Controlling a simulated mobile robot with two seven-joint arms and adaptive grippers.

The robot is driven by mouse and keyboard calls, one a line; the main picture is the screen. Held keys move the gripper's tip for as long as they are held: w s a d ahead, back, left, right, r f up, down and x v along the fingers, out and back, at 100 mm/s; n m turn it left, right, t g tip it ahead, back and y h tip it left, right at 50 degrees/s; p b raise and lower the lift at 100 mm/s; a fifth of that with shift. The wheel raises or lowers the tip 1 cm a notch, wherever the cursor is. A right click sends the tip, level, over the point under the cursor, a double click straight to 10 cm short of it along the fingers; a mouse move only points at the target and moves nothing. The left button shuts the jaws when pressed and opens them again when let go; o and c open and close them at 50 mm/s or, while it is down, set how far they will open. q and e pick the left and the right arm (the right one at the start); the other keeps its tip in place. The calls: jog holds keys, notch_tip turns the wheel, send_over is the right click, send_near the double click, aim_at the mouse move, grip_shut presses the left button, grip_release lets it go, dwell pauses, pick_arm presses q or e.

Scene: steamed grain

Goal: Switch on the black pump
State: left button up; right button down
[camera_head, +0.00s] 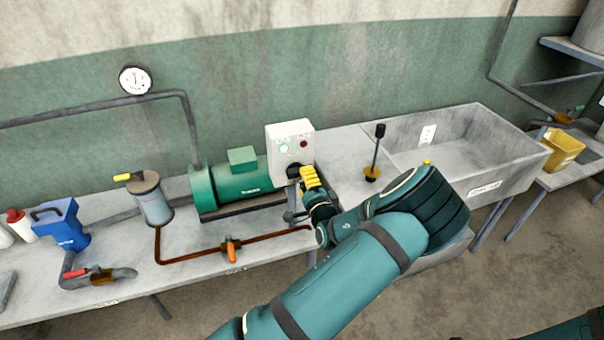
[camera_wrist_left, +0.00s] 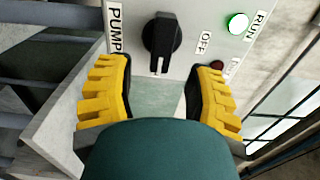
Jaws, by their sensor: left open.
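The white control box (camera_head: 290,138) stands on the bench beside the green motor-like pump unit (camera_head: 240,182). In the left wrist view, its black rotary knob (camera_wrist_left: 161,42) sits next to a PUMP label (camera_wrist_left: 117,28). The knob's white mark points down in that picture, not at the OFF label (camera_wrist_left: 205,42). The green lamp (camera_wrist_left: 238,22) by the RUN label is lit; the red lamp (camera_wrist_left: 217,67) looks dark. My left gripper (camera_head: 308,178) is open in front of the box, its yellow fingers spread below and apart from the knob in the wrist view.
A black-handled rod on a yellow base (camera_head: 372,174) stands right of the box, before the grey sink (camera_head: 475,165). A pipe with an orange valve (camera_head: 231,250) runs along the bench front. A grey cylinder (camera_head: 150,200) and blue container (camera_head: 62,225) stand left.

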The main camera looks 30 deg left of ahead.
pick_arm(q)
jog(key=v, duration=0.7)
jog(key=shift+s+d, duration=0.2)
jog(key=shift+s, duration=0.05)
jog(key=s+d+f+n+g+h+b, duration=0.2)
jog(key=s+f+g+h, duration=0.15)
jog(key=f, duration=0.65)
jog(key=s+d+f+n+g+h+b, duration=0.1)
jog(key=s+f+n+g+h+b, duration=0.25)
jog(key=f, duration=0.75)
jog(key=s+d+f+n+g+h+b, duration=0.2)
jog(key=s+d+f+n+h+b, duration=0.1)
jog(key=s+d+h, duration=0.7)
jog(key=s+d+n, duration=0.1)
jog(key=s+d, duration=0.1)
jog(key=d, duration=0.2)
jog(key=shift+d+g+h, duration=0.3)
jog(key=shift+d+h, duration=0.05)
jog(key=shift+h, duration=0.05)
